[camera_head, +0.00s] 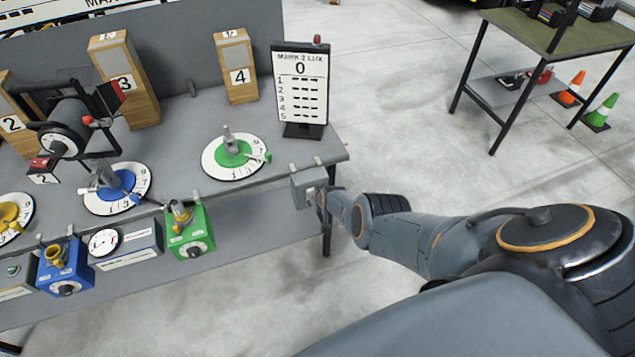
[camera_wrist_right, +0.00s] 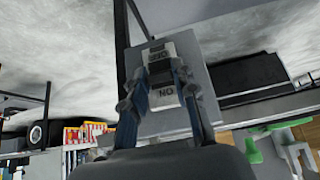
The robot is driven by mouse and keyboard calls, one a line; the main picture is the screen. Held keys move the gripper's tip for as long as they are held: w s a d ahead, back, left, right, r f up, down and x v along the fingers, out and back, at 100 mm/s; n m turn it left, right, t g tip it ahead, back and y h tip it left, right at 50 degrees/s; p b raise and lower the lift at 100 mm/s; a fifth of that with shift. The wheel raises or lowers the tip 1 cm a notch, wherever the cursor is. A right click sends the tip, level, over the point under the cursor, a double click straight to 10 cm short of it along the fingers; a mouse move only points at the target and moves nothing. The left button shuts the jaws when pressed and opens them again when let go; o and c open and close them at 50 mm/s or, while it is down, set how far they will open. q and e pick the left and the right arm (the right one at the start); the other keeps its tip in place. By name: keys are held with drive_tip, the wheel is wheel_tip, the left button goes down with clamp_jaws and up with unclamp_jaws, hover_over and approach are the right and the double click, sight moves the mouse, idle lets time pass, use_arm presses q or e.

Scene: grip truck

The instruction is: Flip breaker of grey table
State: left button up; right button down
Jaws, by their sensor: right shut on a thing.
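The grey table (camera_head: 185,120) fills the left of the head view. The breaker, a small grey box (camera_head: 307,184), hangs at the right end of its front edge. My right gripper (camera_head: 324,200) is at the front face of this box. In the right wrist view the box (camera_wrist_right: 200,72) has a switch (camera_wrist_right: 162,76) with lettering reading ON and OFF, seen upside down. The fingers of my right gripper (camera_wrist_right: 162,88) are closed on either side of the switch. The fingertips partly cover the switch, and its exact position is hard to tell. My left gripper is not in view.
A green box (camera_head: 188,230) and a blue box (camera_head: 64,267) hang along the table's front edge. Dials and a scoreboard (camera_head: 301,85) stand on top. A second table (camera_head: 560,40) and cones (camera_head: 602,110) are at the upper right. Open floor lies between.

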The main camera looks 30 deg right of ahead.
drive_tip(key=shift+w+r, duration=0.1)
idle(0.5)
drive_tip(key=c, duration=1)
unclamp_jaws()
drive_tip(key=shift+c, duration=0.2)
